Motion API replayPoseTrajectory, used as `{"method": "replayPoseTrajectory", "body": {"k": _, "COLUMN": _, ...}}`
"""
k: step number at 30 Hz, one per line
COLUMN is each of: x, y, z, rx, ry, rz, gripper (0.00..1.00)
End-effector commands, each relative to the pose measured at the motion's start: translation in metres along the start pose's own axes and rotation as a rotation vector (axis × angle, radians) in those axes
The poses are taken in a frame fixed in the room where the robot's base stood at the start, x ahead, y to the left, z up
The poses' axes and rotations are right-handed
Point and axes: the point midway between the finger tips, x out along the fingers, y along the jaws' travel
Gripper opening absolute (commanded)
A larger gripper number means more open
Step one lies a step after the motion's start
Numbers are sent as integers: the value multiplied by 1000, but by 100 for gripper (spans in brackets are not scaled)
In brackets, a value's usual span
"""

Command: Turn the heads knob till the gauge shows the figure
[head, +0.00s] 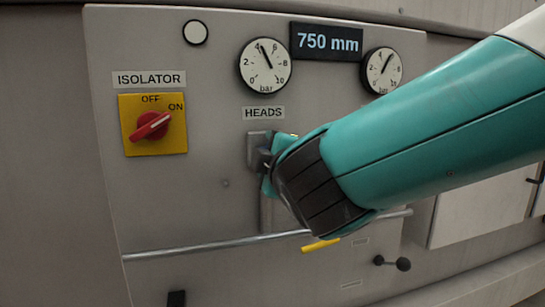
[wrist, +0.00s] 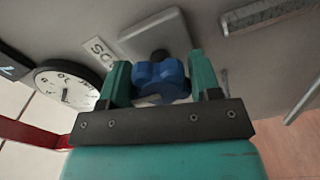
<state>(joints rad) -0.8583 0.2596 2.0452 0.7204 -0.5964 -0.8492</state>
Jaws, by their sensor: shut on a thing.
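The blue lobed heads knob (wrist: 160,76) stands on a grey plate (wrist: 150,35) and sits between my gripper's two green fingers (wrist: 161,80) in the wrist view. My gripper is shut on it. The gauge (head: 265,65) above that label reads in bar from 0 to 10. Its needle points a little left of straight up, between 4 and 5. That gauge is partly in the wrist view too (wrist: 68,88).
A display (head: 327,42) shows 750 mm. A second bar gauge (head: 382,70) is right of it, close to my arm. A yellow isolator with a red handle (head: 151,126) is at left. A metal rail (head: 200,246) crosses below. A black ball lever (head: 393,263) is lower right.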

Motion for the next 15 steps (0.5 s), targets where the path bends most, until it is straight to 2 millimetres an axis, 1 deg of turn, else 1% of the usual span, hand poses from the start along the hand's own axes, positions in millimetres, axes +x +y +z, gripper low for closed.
{"method": "replayPoseTrajectory", "body": {"k": 4, "x": 0, "y": 0, "z": 2, "rx": -3, "ry": -5, "rz": -1, "gripper": 34}}
{"method": "replayPoseTrajectory", "body": {"k": 5, "x": 0, "y": 0, "z": 2, "rx": -3, "ry": -5, "rz": -1, "gripper": 60}}
{"method": "replayPoseTrajectory", "body": {"k": 6, "x": 0, "y": 0, "z": 2, "rx": -3, "ry": -5, "rz": -1, "gripper": 69}}
{"method": "replayPoseTrajectory", "body": {"k": 8, "x": 0, "y": 0, "z": 2, "rx": -3, "ry": -5, "rz": -1, "gripper": 83}}
{"method": "replayPoseTrajectory", "body": {"k": 15, "x": 0, "y": 0, "z": 1, "rx": -3, "ry": -2, "rz": 0, "gripper": 83}}
